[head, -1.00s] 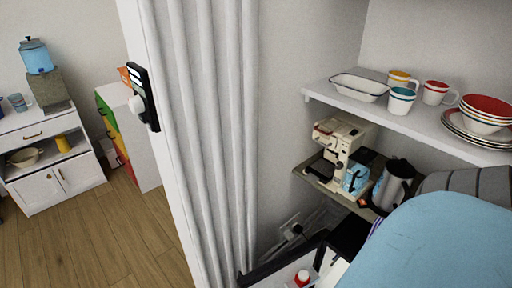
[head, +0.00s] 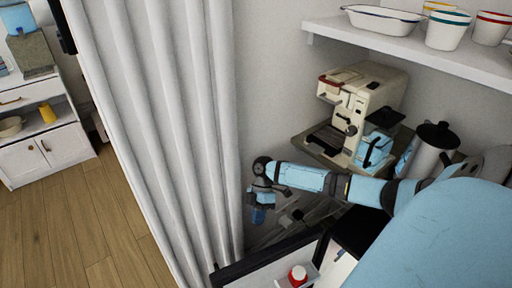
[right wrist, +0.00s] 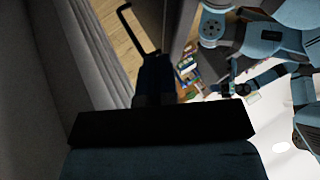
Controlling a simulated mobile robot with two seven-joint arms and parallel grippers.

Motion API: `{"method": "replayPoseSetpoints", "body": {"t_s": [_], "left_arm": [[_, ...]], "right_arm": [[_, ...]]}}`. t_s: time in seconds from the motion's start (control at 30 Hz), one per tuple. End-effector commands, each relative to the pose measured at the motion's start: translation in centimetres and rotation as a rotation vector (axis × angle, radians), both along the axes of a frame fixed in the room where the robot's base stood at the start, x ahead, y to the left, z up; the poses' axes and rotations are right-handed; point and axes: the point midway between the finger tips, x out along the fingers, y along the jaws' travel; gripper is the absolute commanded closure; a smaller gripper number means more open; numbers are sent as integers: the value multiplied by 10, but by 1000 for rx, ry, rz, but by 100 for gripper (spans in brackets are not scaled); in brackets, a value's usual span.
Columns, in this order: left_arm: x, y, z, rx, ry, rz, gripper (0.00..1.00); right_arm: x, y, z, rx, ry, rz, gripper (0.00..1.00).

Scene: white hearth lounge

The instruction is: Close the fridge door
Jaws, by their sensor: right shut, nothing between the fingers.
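The fridge door (head: 268,262) stands open at the bottom of the head view, its dark top edge slanting across. A red-capped white bottle (head: 298,275) sits on its inner shelf. My right gripper (head: 258,214) is shut and empty, hanging beyond the door's top edge by the curtain. In the right wrist view the shut fingers (right wrist: 154,75) point toward a thin black bent bar, likely the door handle (right wrist: 142,30). I cannot tell whether they touch. Another part of my arms, perhaps the left gripper (right wrist: 230,90), shows small and dark there.
A white pleated curtain (head: 160,130) hangs to the left. A coffee machine (head: 360,100) and a steel jug (head: 432,150) stand on a shelf behind my right arm. Enamel dishes sit on the white shelf (head: 400,48) above. Wooden floor (head: 80,220) is open at far left.

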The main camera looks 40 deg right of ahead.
Motion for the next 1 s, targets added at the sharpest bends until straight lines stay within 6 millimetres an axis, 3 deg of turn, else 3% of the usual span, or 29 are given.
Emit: {"method": "replayPoseSetpoints", "body": {"t_s": [0.17,0.6,1.0], "left_arm": [[-5,1,-4,3,9,-3,100],[-2,1,-5,7,-5,-6,100],[-2,0,-5,5,-6,-6,100]], "right_arm": [[-4,2,-7,15,10,17,100],[-28,41,-66,13,8,15,100],[-32,47,-76,12,7,13,100]]}}
